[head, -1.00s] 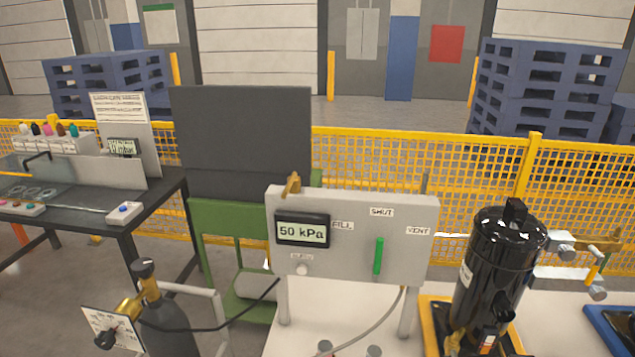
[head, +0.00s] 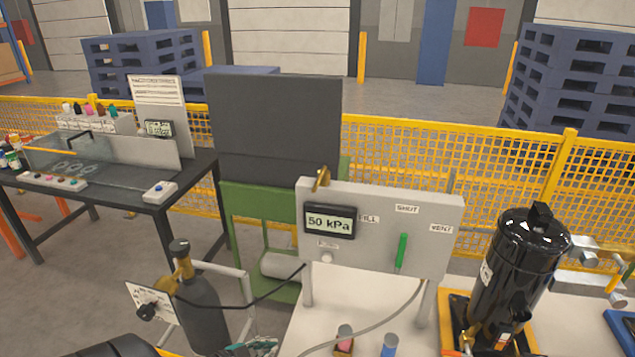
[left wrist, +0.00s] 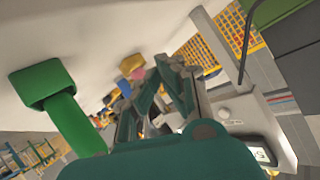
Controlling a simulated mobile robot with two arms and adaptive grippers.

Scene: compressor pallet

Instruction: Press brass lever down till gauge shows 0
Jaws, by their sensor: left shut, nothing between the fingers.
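The brass lever (head: 321,179) stands up at the top left edge of the grey panel (head: 380,205) in the head view. The gauge (head: 330,222) below it reads 50 kPa. My left gripper (head: 255,347) is only partly in view at the bottom edge, below and left of the panel and apart from the lever. In the left wrist view my left gripper (left wrist: 166,70) is shut and empty. That view also shows the gauge display (left wrist: 262,155) at lower right. I cannot make out the lever there. My right gripper is not in view.
A green handle (head: 401,252) sits on the panel under the SHUT label. A gas cylinder (head: 203,310) with a hose stands left of the panel. A black canister (head: 517,265) stands at the right. Small vials (head: 389,346) stand below the panel.

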